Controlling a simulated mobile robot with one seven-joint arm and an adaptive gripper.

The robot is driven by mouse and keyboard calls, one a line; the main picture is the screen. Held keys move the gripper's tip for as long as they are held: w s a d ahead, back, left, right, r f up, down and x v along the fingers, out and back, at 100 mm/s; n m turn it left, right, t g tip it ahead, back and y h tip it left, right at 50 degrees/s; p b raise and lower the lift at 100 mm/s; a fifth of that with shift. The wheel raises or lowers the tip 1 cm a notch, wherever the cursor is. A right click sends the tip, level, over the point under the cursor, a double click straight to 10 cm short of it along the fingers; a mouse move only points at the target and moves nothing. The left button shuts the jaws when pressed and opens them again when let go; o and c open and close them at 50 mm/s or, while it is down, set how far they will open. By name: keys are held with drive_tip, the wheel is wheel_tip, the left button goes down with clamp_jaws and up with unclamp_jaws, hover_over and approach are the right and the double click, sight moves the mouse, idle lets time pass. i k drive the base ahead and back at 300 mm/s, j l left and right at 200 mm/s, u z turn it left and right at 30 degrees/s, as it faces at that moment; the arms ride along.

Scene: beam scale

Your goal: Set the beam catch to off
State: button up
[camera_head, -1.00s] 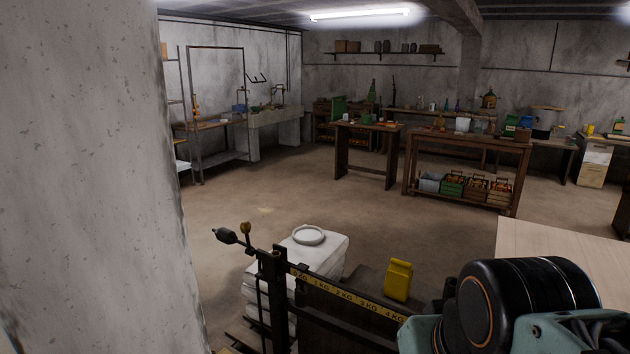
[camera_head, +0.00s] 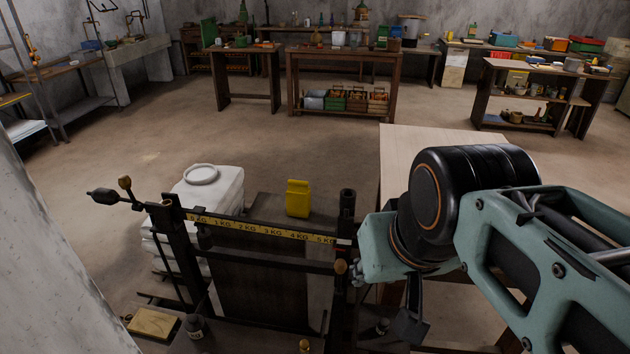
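The beam scale stands in front of me, with a yellow graduated beam (camera_head: 265,231) marked in KG running between a left post (camera_head: 178,250) and a right post (camera_head: 345,225). A dark counterweight (camera_head: 103,196) and a brass knob (camera_head: 125,183) are at the beam's left end. A small brass knob (camera_head: 340,267) sits low by the right post; it may belong to the catch, but I cannot tell its setting. A dark part, apparently my gripper (camera_head: 409,318), hangs below my arm, right of the right post and apart from it. Its fingers are too unclear to read.
A white container (camera_head: 213,188) stands behind the scale, and a yellow container (camera_head: 298,198) is behind the beam. A pale wooden tabletop (camera_head: 415,145) lies beyond my arm. A concrete wall (camera_head: 45,270) closes the near left. Open floor lies behind the scale.

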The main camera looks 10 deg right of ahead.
sight(340, 266)
drive_tip(key=l+u, duration=0.35)
drive_tip(key=l, duration=0.15)
drive_tip(key=j+z, duration=0.4)
drive_tip(key=j, duration=0.15)
drive_tip(key=l+u, duration=0.25)
drive_tip(key=i+u, duration=0.1)
drive_tip(key=u, duration=0.15)
drive_tip(key=k, duration=1)
